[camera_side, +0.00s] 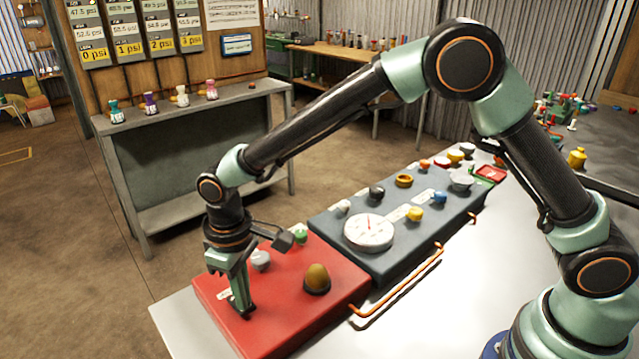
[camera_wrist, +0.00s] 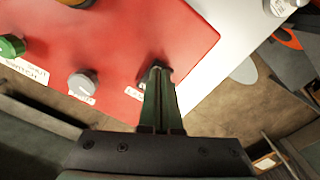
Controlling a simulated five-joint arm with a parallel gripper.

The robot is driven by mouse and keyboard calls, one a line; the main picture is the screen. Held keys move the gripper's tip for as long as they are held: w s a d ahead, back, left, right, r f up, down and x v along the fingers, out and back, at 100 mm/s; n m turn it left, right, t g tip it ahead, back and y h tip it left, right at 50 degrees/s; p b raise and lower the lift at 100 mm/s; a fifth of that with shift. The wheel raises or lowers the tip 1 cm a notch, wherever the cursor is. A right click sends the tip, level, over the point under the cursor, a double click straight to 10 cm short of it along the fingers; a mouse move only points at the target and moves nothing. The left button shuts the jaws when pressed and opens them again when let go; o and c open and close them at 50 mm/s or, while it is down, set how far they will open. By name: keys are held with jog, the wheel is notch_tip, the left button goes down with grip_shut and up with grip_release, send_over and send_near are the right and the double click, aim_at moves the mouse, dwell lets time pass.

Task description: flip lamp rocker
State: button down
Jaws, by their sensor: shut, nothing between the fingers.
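My gripper (camera_side: 242,298) is shut and points down at the front left part of the red panel (camera_side: 283,325). In the wrist view its closed green fingers (camera_wrist: 157,76) reach to a small dark fitting (camera_wrist: 160,66) near the panel's edge, beside a white label. This fitting appears to be the lamp rocker. The fingers hide most of it, so I cannot tell which way it is tipped. The fingertips look to be on or just over it. An amber dome (camera_side: 317,277) in a dark base sits right of the gripper.
A grey knob (camera_side: 260,260) and a green knob (camera_side: 300,237) stand on the red panel behind my gripper. A dark panel (camera_side: 395,262) with a round gauge (camera_side: 369,232) adjoins it. An orange pipe (camera_side: 405,287) runs along the front. The white tabletop (camera_side: 450,310) is clear in front.

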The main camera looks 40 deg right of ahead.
jog(key=shift+f, duration=0.35)
jog(key=shift+r, duration=3.55)
jog(key=shift+d+r, duration=0.1)
jog(key=s+d+r+m+t, duration=0.25)
jog(key=d+r, duration=0.35)
jog(key=d, duration=0.4)
jog(key=s+d+r+m+t, duration=0.1)
jog(key=s+d+r+m, duration=0.15)
jog(key=d+r, duration=0.55)
jog(key=s+d+f+m+t, duration=0.1)
jog(key=s+d+f+t, duration=0.1)
jog(key=s+d, duration=0.4)
jog(key=shift+d+f, duration=0.45)
jog(key=shift+d, duration=0.7)
